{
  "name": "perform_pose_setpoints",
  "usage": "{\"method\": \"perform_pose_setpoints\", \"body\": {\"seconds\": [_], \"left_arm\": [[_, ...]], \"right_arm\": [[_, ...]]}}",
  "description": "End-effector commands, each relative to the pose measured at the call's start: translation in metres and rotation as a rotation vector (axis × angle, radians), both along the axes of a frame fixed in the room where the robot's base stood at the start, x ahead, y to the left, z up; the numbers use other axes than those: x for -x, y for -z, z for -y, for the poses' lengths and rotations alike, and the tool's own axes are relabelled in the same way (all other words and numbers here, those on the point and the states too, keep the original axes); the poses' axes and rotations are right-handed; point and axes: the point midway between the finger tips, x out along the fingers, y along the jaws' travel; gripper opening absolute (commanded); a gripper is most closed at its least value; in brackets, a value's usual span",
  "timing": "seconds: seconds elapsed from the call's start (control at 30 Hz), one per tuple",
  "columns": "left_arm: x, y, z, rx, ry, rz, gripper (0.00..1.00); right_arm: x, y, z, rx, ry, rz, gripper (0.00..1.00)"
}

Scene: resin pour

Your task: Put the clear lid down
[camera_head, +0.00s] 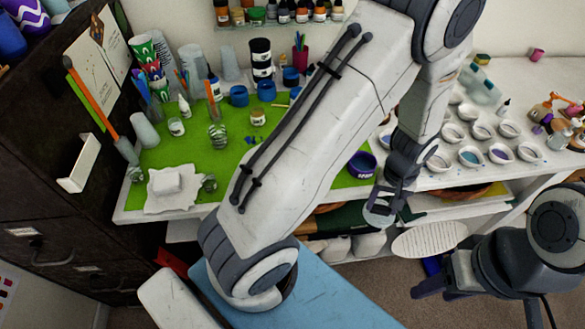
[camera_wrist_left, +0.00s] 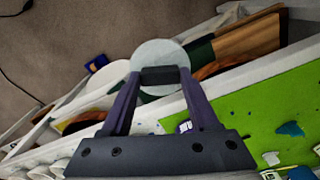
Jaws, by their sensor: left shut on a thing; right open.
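The clear lid (camera_head: 379,215) hangs from my left gripper (camera_head: 388,192) in the head view, in front of the table's front edge and above the lower shelf. In the left wrist view the lid (camera_wrist_left: 160,50) is a pale, round, see-through disc at the fingertips. My right gripper (camera_head: 480,290) is open and empty at the lower right, apart from the table.
A green mat (camera_head: 215,165) on the white table carries cups, jars and bottles. A purple-rimmed tub (camera_head: 362,164) stands near its right edge. Several small white dishes (camera_head: 471,156) fill the right side. A white oval plate (camera_head: 430,239) is lower down. My left arm hides part of the mat.

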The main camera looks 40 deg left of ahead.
Motion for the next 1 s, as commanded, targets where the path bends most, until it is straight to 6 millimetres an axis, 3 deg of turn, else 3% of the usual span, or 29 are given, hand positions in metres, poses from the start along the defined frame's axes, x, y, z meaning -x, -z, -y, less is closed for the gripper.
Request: {"method": "perform_pose_setpoints", "body": {"seconds": [0.03,0.3,0.5,0.63,0.77,1.0], "left_arm": [[-0.002,-0.014,-0.014,0.002,-0.162,0.006,0.09],[0.01,-0.069,-0.081,0.003,-1.071,0.005,0.09],[0.025,-0.099,-0.117,0.003,-1.622,0.004,0.09],[0.033,-0.109,-0.13,0.003,-1.837,0.002,0.09],[0.037,-0.112,-0.138,0.0,-1.936,-0.001,0.09],[0.037,-0.087,-0.182,-0.004,-1.961,-0.006,0.09]], "right_arm": [[0.0,-0.004,0.0,0.0,0.0,0.0,0.5],[0.0,-0.012,0.0,0.0,0.001,0.0,0.5],[0.0,-0.017,0.0,0.0,0.001,0.0,0.5],[0.0,-0.018,0.0,0.0,0.001,0.0,0.5],[0.0,-0.02,0.0,0.0,0.001,0.0,0.5],[0.0,-0.031,0.0,0.0,0.001,0.0,0.5]]}}
